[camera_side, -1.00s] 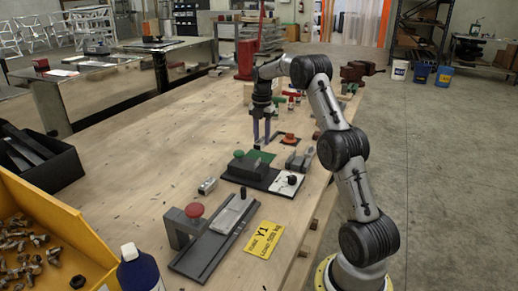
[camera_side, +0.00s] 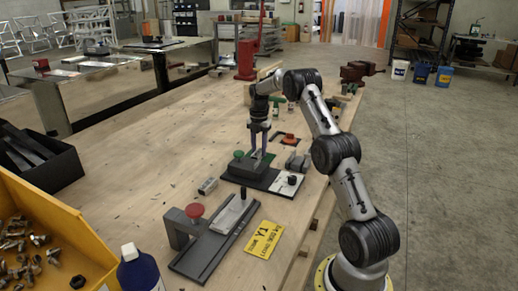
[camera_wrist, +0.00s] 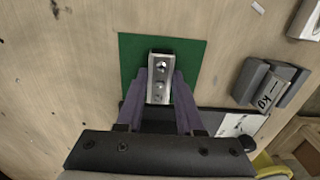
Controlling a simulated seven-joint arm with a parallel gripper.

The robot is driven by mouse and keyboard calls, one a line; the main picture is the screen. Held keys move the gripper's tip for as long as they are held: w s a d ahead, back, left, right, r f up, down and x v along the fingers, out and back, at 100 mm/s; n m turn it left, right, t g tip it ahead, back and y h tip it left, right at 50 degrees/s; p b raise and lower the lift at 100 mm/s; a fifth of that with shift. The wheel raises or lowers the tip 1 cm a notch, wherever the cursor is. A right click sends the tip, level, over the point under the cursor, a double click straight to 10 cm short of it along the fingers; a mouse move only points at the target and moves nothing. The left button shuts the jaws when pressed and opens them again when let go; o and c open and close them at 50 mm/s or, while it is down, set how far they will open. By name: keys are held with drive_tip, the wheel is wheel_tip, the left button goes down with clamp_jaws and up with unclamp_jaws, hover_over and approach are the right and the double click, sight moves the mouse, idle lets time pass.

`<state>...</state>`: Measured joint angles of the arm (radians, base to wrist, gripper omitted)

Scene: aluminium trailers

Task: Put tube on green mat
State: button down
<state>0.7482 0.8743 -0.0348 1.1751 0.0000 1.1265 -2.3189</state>
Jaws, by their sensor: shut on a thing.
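The tube (camera_wrist: 159,82) is a short silver metal piece with holes along its top face, seen in the wrist view. My gripper (camera_wrist: 160,98) is shut on it, with one purple finger on each side. The green mat (camera_wrist: 192,55) lies flat on the table behind and beneath the tube, which overlaps its middle in this view. I cannot tell whether the tube touches the mat. In the side view my gripper (camera_side: 259,150) points down at the mat (camera_side: 271,157); the fingers and a dark block partly hide the mat, and the tube is hard to make out.
A black plate with a dark block (camera_side: 245,167) and a white square (camera_side: 287,183) lies just in front of the mat. A grey weight (camera_wrist: 268,82) sits to its right. The left tabletop is mostly bare.

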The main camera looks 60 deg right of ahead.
sight(259, 151)
drive_tip(key=c, duration=0.5)
unclamp_jaws()
drive_tip(key=shift+c, duration=0.2)
wheel_tip(259, 151, up, 12)
drive_tip(key=s+a+r+m+t, duration=0.1)
drive_tip(key=a+r+m, duration=0.1)
drive_tip(key=a+r, duration=0.4)
drive_tip(key=a+r+m, duration=0.3)
drive_tip(key=a, duration=0.5)
drive_tip(key=s+a+r+m+t, duration=0.15)
drive_tip(key=s+a+m, duration=0.25)
drive_tip(key=s+a, duration=0.45)
drive_tip(key=s+a+r+m+t, duration=0.15)
drive_tip(key=s+a+m, duration=0.35)
drive_tip(key=a, duration=0.6)
drive_tip(key=s+a+f+m+t, duration=0.1)
drive_tip(key=s+a+f+m, duration=0.3)
drive_tip(key=s+f, duration=0.3)
drive_tip(key=s+a, duration=0.1)
drive_tip(key=s, duration=0.3)
drive_tip(key=shift+a+t, duration=0.25)
drive_tip(key=shift+t, duration=0.05)
